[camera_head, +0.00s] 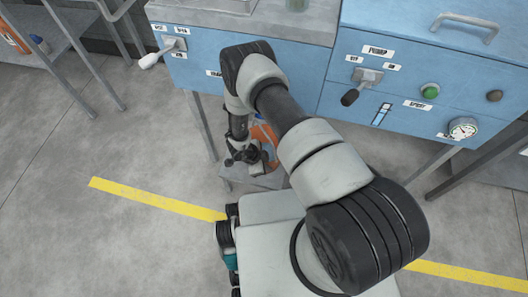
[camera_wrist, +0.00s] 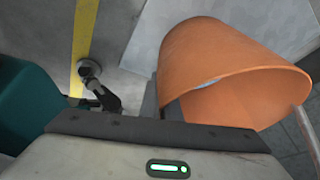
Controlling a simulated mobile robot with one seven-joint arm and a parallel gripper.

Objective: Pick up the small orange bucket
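The small orange bucket (camera_head: 266,133) is below the blue cabinets in the head view, partly hidden behind my arm. My gripper (camera_head: 243,157) is right beside it, low over a grey platform. In the wrist view the bucket (camera_wrist: 225,55) is large and close at the right, tilted in the picture, with part of its inside showing. One dark finger with a round pad (camera_wrist: 90,70) stands out to the left, apart from the bucket, with floor between them. The other finger is hidden by the bucket. The gripper looks open, and I see no grip on the bucket.
The grey platform (camera_head: 262,182) lies under the gripper. Blue cabinets (camera_head: 395,80) with levers, buttons and a gauge (camera_head: 463,128) stand above and behind. A metal rack (camera_head: 60,45) is at the upper left. The floor at left is clear, with a yellow line (camera_head: 150,198).

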